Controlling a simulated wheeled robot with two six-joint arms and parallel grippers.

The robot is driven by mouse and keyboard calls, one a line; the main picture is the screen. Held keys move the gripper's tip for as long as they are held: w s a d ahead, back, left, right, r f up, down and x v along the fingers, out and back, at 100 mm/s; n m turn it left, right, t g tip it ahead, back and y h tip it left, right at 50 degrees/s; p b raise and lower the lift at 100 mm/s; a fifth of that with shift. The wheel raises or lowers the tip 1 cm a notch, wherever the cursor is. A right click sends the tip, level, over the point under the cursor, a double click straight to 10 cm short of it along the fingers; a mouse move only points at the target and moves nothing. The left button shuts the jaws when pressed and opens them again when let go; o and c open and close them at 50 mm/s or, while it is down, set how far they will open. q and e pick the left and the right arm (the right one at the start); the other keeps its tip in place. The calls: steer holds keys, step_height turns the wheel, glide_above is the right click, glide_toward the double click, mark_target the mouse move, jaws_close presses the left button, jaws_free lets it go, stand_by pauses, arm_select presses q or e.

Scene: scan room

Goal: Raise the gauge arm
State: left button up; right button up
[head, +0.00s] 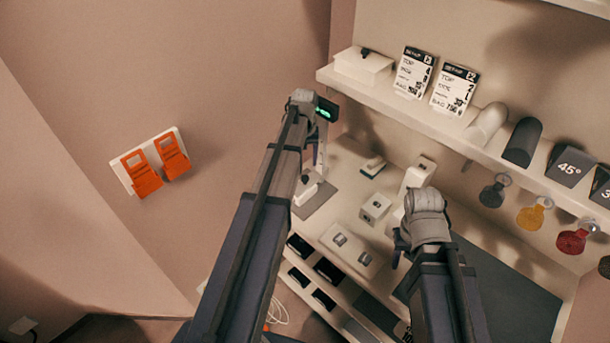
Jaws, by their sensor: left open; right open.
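A gauge with a dark head and a lit green display (323,113) shows beside my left wrist in the head view. A white block on a grey plate (318,200) is below it on the worktop. Most of the gauge is hidden behind my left arm, so I cannot make out its arm or how high it sits. My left gripper (317,158) is open and points down close to the gauge; I cannot tell if it touches. My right gripper (400,248) is open, over the worktop's front part, apart from the gauge.
The worktop (350,200) holds small white blocks (375,208) and a dark mat (500,290). A shelf (400,108) above carries cards and rollers, with round coloured tags hanging below. Open slots (328,270) lie under the front edge. Orange clips (155,162) hang on the left wall.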

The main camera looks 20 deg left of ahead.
mark_target(305, 177)
arm_select(q)
step_height(305, 177, down, 7)
steer(key=b, duration=0.7)
steer(key=shift+f, duration=0.2)
steer(key=shift+r, duration=0.1)
jaws_close()
stand_by(0.9)
